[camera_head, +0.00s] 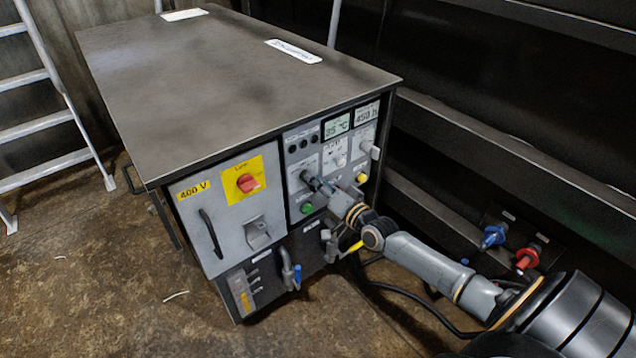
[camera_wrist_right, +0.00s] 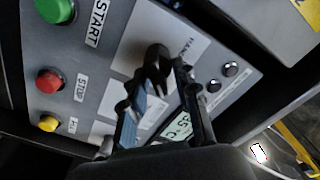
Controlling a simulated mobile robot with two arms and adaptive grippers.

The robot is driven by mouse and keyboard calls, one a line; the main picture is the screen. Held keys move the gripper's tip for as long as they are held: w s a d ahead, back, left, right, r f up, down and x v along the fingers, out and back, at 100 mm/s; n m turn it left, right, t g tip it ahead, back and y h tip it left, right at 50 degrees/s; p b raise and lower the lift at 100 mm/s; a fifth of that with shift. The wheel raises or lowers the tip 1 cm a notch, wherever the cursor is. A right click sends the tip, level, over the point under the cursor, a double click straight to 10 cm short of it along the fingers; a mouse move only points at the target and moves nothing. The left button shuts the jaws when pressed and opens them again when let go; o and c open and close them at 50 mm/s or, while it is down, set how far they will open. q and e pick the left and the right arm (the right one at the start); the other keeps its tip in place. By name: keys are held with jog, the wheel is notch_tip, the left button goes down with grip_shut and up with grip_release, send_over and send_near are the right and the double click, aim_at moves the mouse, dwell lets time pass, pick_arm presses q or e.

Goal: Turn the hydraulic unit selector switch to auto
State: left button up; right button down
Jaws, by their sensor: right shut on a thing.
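The hydraulic unit (camera_head: 300,150) is a dark metal cabinet with a grey control panel on its front. My right gripper (camera_head: 317,184) reaches the panel from the lower right, above the green button (camera_head: 307,208). In the right wrist view, the black selector switch (camera_wrist_right: 157,60) stands out from the panel, and my right gripper (camera_wrist_right: 155,88) is shut on it with a finger on each side. The label beside the switch is only partly readable, so its exact setting is unclear. In the head view the gripper hides the switch. My left gripper is not in view.
The wrist view shows green START (camera_wrist_right: 55,10), red STOP (camera_wrist_right: 50,80) and yellow (camera_wrist_right: 48,123) buttons near the switch. A red rotary handle (camera_head: 247,183) sits on the left door. Blue (camera_head: 493,236) and red (camera_head: 527,257) connectors are at right. A ladder (camera_head: 40,75) stands at left.

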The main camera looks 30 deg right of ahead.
jog(key=shift+m, duration=0.3)
jog(key=c, duration=1.4)
grip_release()
jog(key=s, duration=0.8)
jog(key=s+d, duration=0.1)
jog(key=s, duration=0.3)
